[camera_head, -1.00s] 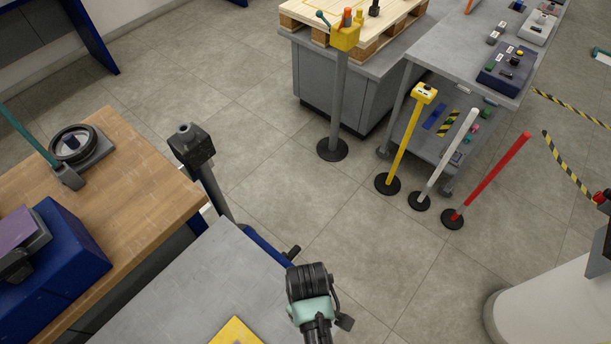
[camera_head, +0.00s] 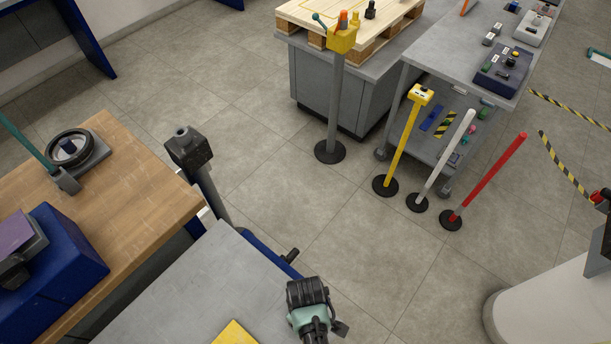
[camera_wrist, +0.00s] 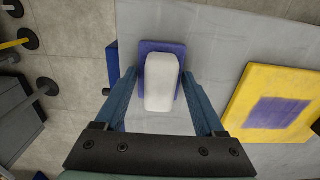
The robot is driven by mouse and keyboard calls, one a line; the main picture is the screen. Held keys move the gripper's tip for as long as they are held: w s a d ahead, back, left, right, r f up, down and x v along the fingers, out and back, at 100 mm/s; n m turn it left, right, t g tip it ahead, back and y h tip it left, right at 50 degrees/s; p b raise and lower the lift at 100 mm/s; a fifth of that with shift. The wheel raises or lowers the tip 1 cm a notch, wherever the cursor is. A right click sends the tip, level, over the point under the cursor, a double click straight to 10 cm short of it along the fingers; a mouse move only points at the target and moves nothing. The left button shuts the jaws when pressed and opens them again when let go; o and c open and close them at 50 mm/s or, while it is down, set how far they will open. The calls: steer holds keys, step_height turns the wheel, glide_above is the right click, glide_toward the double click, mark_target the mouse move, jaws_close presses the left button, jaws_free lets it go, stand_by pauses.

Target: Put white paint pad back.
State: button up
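The white paint pad (camera_wrist: 160,82) shows in the wrist view as a white rounded block on a flat purple base (camera_wrist: 145,48). My gripper (camera_wrist: 160,74) has its two blue fingers along the left and right sides of the base, with the fingertips at its edges. It looks shut on the pad, though contact is hard to see. Whether the base touches the grey surface below is unclear. In the head view my gripper (camera_head: 310,300) is at the bottom, and the pad is hidden there.
A yellow board with a purple square (camera_wrist: 278,112) lies on the grey tabletop (camera_head: 185,290), right of my gripper in the wrist view. A wooden bench (camera_head: 135,185) is at left. Yellow, white and red posts (camera_head: 490,175) stand beside a grey cart (camera_head: 440,60). Floor between is clear.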

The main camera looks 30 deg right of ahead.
steer(key=o, duration=0.4)
steer(key=shift+c, duration=0.2)
step_height(320, 180, up, 12)
steer(key=shift+r, duration=0.2)
